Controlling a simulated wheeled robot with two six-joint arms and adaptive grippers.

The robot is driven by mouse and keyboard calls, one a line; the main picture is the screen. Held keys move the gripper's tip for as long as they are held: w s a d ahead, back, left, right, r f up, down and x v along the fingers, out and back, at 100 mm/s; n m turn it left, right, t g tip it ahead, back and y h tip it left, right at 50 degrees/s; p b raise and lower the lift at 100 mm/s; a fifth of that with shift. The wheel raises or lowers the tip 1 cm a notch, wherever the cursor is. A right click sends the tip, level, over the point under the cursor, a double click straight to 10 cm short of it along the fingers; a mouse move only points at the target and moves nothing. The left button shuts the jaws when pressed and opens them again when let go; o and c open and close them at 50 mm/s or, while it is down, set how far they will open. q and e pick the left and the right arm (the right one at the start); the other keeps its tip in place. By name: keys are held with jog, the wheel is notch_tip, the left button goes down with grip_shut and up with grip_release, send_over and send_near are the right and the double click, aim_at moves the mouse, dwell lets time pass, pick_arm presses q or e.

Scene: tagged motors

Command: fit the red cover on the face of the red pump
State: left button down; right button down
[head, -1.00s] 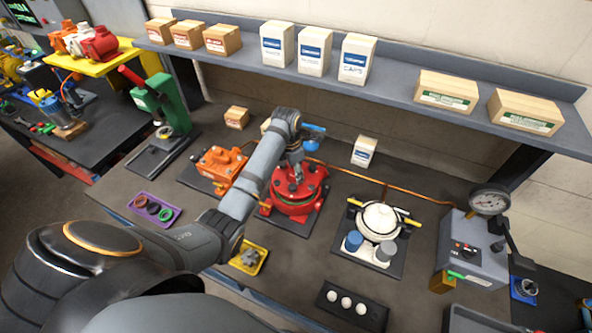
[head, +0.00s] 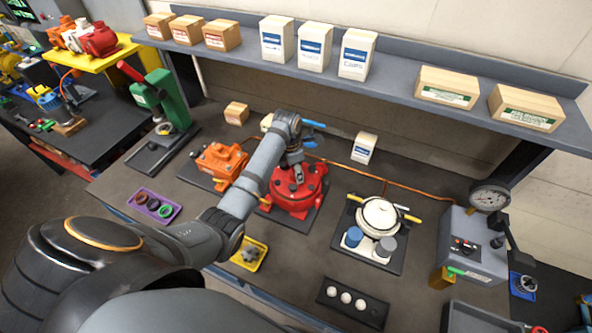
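The red pump (head: 290,204) stands on a dark base plate in the middle of the bench. Its top shows a round red part with bolt-like details; I cannot tell whether this is the red cover or part of the pump body. My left gripper (head: 297,172) is over the pump's top, pointing down, at or very near the red surface. Its fingers are small and partly hidden by my wrist, so I cannot tell whether they are open or hold the cover. My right gripper is not in view.
An orange pump (head: 220,162) is close on the left, a white pump (head: 380,215) on the right. A purple tray (head: 155,207), a yellow tray (head: 262,262) and a black ball holder (head: 352,303) lie in front. A shelf (head: 400,84) with boxes overhangs the back.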

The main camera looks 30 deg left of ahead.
pick_arm(q)
jog(key=shift+f, duration=0.35)
jog(key=c, duration=0.7)
grip_release()
jog(key=shift+o, duration=0.4)
jog(key=shift+s+f, duration=0.1)
jog(key=shift+f, duration=0.05)
notch_tip(320, 180, up, 2)
jog(key=shift+r, duration=2.05)
